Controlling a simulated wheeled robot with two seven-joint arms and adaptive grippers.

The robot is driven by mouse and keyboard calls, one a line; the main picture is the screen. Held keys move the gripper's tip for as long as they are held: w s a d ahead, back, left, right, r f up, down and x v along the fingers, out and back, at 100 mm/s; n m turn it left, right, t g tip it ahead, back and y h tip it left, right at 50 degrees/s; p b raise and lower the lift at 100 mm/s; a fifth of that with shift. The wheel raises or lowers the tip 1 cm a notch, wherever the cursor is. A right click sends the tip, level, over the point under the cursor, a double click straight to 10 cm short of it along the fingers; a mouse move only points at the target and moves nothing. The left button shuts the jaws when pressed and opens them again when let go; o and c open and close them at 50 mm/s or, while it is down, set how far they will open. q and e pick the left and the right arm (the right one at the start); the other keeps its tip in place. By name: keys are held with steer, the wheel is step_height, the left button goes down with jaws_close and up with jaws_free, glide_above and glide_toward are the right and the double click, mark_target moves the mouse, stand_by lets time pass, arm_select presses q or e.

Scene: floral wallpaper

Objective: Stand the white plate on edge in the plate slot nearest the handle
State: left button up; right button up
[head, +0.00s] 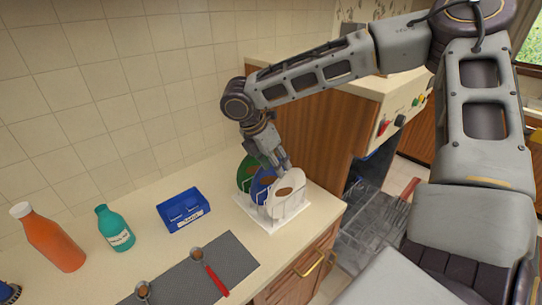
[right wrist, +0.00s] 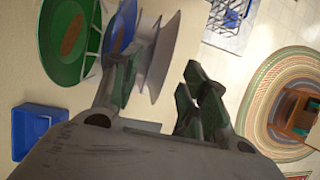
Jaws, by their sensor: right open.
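The white plate (head: 288,187) stands on edge at the right front of a white rack (head: 262,216), with a brown patch on its face. A blue plate (head: 262,185) and a green plate (head: 246,174) stand behind it. My right gripper (head: 279,166) points down at the top of the white plate. In the right wrist view its fingers (right wrist: 158,78) are apart, with the pale plate (right wrist: 164,50) seen nearly edge-on between them; contact cannot be told. The green plate also shows there (right wrist: 72,38). My left gripper is out of view.
On the counter stand a blue bin (head: 183,210), a teal bottle (head: 115,228) and an orange bottle (head: 48,238). A grey mat (head: 190,275) holds a red-handled utensil (head: 213,275). A wooden-sided cabinet (head: 310,125) rises behind the rack; an open wire basket (head: 370,230) lies to its right.

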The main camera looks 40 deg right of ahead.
mark_target(284, 179)
steer(key=shift+x, duration=4.15)
steer(key=shift+c, duration=0.4)
jaws_close()
steer(key=shift+r+p, duration=1.55)
steer(key=shift+p, duration=0.25)
